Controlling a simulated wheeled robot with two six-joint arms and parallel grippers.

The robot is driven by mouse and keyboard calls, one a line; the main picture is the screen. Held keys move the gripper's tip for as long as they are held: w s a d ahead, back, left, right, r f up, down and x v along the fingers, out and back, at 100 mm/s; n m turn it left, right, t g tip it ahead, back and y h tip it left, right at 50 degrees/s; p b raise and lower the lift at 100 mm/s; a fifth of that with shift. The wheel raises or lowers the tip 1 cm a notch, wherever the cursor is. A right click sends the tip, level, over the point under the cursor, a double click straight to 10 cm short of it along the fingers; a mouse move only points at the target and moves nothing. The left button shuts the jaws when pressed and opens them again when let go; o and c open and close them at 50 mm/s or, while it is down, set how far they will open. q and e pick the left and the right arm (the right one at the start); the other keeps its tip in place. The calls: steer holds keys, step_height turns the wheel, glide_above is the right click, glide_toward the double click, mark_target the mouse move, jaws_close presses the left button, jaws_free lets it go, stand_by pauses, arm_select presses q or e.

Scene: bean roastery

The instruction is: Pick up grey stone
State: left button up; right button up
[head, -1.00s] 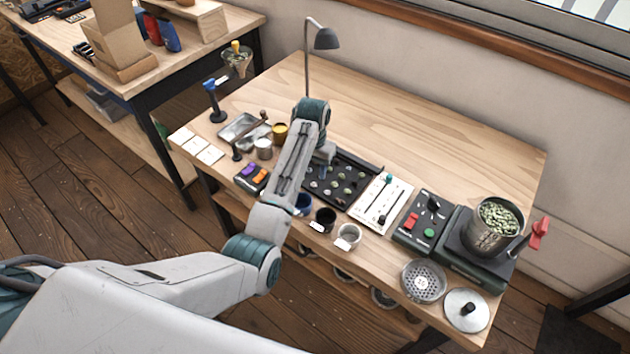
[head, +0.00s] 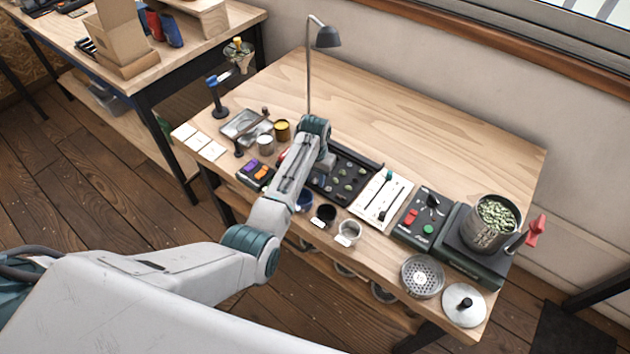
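A black sorting tray (head: 368,161) lies on the wooden table with several small greenish and greyish pieces in it. I cannot single out the grey stone among them; they are too small, and my arm hides the tray's left part. My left arm reaches in over the table, and its gripper (head: 322,168) points down at the tray's left part. The fingertips are mostly hidden by the wrist, so I cannot tell whether they are open or touching anything. My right gripper is not in view.
Small cups (head: 349,232) line the front of the tray. A white card with dark tools (head: 382,199), a control box (head: 424,217) and a pot of green beans (head: 490,224) stand to the right. A lamp (head: 327,38) stands behind. The table's back is clear.

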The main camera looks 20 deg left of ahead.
mark_target(315, 180)
arm_select(q)
jaws_close()
steer(key=shift+r, duration=0.1)
step_height(315, 180, up, 10)
steer(key=b, duration=0.1)
steer(key=shift+b, duration=0.35)
